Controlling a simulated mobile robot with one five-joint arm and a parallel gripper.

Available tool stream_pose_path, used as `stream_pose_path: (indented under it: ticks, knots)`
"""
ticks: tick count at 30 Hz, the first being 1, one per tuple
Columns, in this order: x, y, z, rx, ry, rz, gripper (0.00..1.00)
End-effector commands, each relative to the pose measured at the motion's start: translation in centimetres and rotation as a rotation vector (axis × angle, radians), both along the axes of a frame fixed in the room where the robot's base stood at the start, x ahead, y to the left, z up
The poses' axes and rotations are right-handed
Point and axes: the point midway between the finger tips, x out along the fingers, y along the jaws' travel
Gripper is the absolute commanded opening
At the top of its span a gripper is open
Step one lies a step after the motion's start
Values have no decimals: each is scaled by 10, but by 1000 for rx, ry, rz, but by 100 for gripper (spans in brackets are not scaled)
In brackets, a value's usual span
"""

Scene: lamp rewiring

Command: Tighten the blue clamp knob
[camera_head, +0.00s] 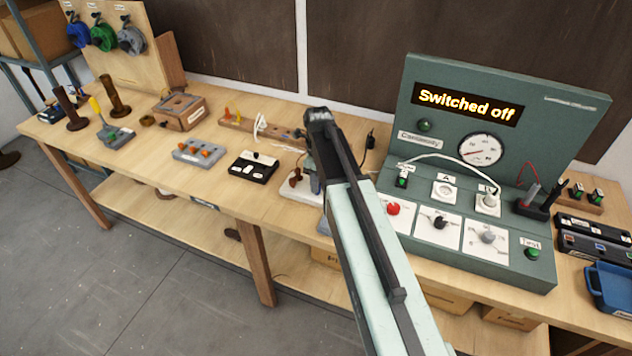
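I cannot make out a blue clamp knob in the head view; my arm covers part of the middle of the bench. A small white base (301,190) with a brown piece (295,178) on it stands just left of my arm, partly hidden by it. The dark end of my arm with my gripper (314,165) is over this spot, close to a grey-blue part beside the brown piece. The fingertips are not clear, so I cannot tell whether they are open or touching anything.
A green test panel (460,215) reading "Switched off" stands right of my arm. A blue tray (610,288) is at the far right. Left on the wooden bench (215,195) are a grey block with orange knobs (199,152), a black switch box (253,167) and a wooden box (180,112).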

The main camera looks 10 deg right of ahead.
Motion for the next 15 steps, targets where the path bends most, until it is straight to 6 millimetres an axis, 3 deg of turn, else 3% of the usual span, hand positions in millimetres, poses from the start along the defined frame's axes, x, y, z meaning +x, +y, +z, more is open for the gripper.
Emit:
stream_pose_path:
  ticks: [1,9,15]
  knots:
    - [0,0,15,0,0,0,32]
    - [1,0,63,1,-2,0,32]
    - [2,0,67,1,-2,0,32]
